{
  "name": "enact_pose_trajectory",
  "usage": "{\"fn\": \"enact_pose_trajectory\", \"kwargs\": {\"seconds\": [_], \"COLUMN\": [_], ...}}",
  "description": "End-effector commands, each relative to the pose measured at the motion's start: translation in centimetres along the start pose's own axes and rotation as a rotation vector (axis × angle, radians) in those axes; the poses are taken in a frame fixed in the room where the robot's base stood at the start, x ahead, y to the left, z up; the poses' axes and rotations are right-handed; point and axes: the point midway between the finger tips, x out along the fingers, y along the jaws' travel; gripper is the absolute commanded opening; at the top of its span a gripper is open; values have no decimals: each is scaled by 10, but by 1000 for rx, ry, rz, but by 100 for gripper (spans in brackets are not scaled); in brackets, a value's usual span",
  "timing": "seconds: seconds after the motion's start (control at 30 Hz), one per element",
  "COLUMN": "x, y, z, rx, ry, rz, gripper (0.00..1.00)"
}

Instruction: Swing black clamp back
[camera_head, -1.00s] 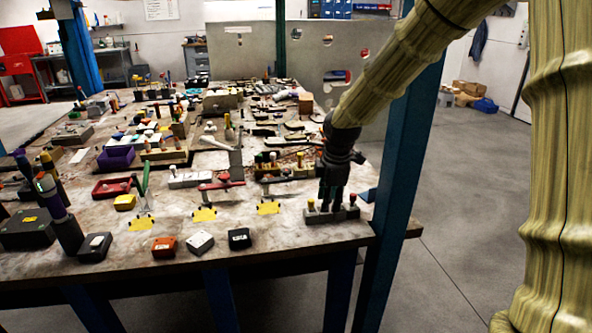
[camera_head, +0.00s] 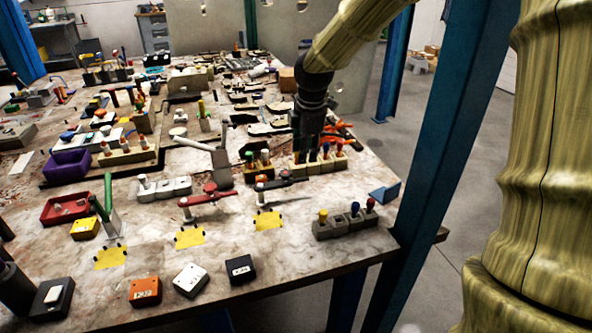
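The black clamp (camera_head: 279,184) lies low on the table behind the right yellow patch. My gripper (camera_head: 307,152) is dark and points down, behind and slightly right of the black clamp. It is over or beside a block with coloured knobs (camera_head: 322,161), apart from the clamp in this view. Its fingertips are small and partly lost against the knobs, so their opening and any contact are unclear.
A red clamp (camera_head: 208,195) lies left of the black one, and a clamp with upright green handles (camera_head: 104,206) stands farther left. A grey block with knobs (camera_head: 345,222) is at the front right. Small boxes line the front edge. A blue post (camera_head: 440,160) rises at the right.

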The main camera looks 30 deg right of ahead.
Motion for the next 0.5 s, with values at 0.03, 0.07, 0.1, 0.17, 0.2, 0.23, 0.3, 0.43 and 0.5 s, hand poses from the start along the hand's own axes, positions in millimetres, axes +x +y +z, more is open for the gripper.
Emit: {"fn": "enact_pose_trajectory", "kwargs": {"seconds": [0.03, 0.07, 0.1, 0.17, 0.2, 0.23, 0.3, 0.43, 0.5], "x": [7, 12, 19, 29, 36, 41, 52, 70, 78], "y": [0, 2, 3, 5, 6, 6, 6, 6, 6], "z": [0, 0, -1, -2, -2, -2, -2, -1, -1], "rx": [0, 0, 0, 0, -1, -1, -1, 0, 0], "ry": [-1, -1, -2, -2, -2, -2, -3, -3, -3], "rz": [-3, -4, -6, -8, -9, -9, -11, -10, -10], "gripper": [34, 34, 34, 34, 34, 34, 34, 34, 34]}}
